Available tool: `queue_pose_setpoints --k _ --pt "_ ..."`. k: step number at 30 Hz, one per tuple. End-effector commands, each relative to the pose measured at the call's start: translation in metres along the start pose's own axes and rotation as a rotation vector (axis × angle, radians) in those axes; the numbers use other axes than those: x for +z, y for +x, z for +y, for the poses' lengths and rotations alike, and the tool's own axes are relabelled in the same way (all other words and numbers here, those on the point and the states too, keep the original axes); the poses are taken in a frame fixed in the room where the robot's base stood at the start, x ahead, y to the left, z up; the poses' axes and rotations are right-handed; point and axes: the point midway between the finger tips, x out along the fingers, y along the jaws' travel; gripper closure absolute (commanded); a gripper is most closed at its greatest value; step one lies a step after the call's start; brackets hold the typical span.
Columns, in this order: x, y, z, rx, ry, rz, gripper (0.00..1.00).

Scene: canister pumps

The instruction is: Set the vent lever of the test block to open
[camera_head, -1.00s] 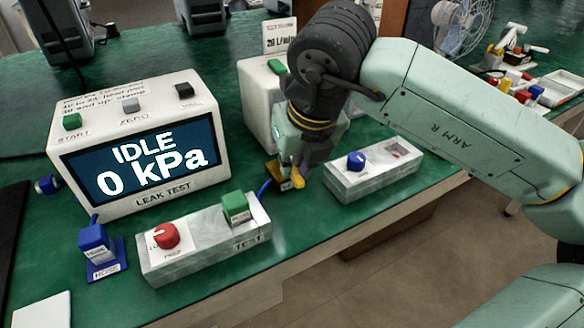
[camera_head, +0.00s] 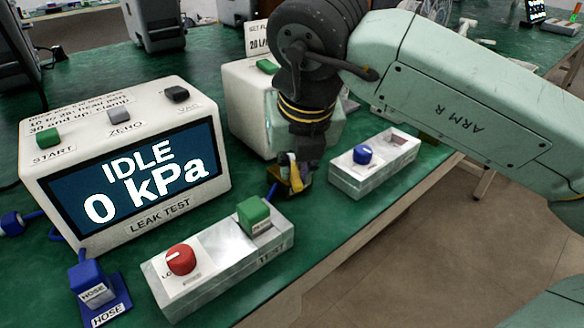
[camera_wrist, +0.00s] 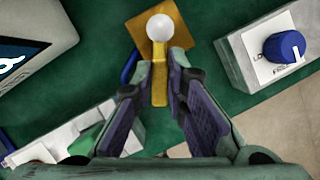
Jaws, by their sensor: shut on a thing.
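A yellow lever (camera_wrist: 159,80) with a white ball end lies between my gripper's (camera_wrist: 163,68) two fingers in the wrist view, and they are shut on it. A yellow-brown base plate (camera_wrist: 146,45) shows beneath the ball. In the head view my gripper (camera_head: 291,168) points down at the lever (camera_head: 294,181), behind the test block, and partly hides it. The grey test block (camera_head: 226,266) is marked TEST and carries a red knob (camera_head: 181,259) and a green block (camera_head: 254,215). The lever's set position cannot be read.
A second grey block with a blue knob (camera_head: 363,154) stands just right of my gripper. The leak tester (camera_head: 120,160) reads IDLE, 0 kPa, at the left. A blue hose block (camera_head: 92,287) is at front left. A white box (camera_head: 247,110) stands behind my gripper.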

Motion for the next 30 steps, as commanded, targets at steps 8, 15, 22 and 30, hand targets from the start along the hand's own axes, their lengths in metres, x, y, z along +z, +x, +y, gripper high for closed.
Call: queue_pose_setpoints --k 8,15,22,30 --pt "-0.0005 0.0001 -0.0008 -0.010 0.028 0.001 1.00" --pt "-0.0004 -0.0003 -0.0011 -0.011 0.034 0.000 1.00" --pt "-0.0003 -0.0003 -0.0011 -0.011 0.034 0.000 1.00" --pt "-0.0003 -0.0002 -0.0014 -0.012 0.033 0.000 0.69"
